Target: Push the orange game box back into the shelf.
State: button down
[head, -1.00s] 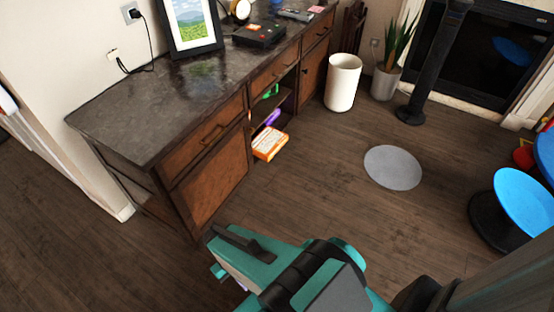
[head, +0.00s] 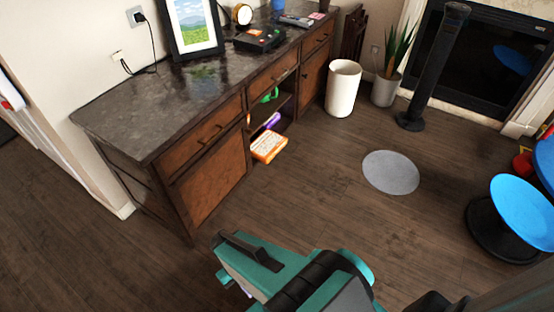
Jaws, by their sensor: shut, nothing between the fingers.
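The orange game box (head: 268,147) with white markings lies flat low in the open shelf (head: 284,122) of the dark wooden desk. Its near end sticks out past the shelf front. Its far end is hidden inside. My gripper (head: 228,254), teal and dark grey, is at the bottom of the view, shut and empty. In the picture it is below the box and clearly apart from it. Its fingertips are hard to make out.
A purple item (head: 272,120) and a green item (head: 269,95) sit in the shelf. The desk's wooden door (head: 210,189) is left of the box. A white bin (head: 342,88), a grey round mat (head: 390,172) and a blue-seated stool (head: 519,208) stand right. The floor before the desk is clear.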

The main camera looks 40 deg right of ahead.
aim_at(264, 149)
jog(key=z, duration=0.1)
jog(key=i, duration=0.95)
jog(key=u, duration=0.05)
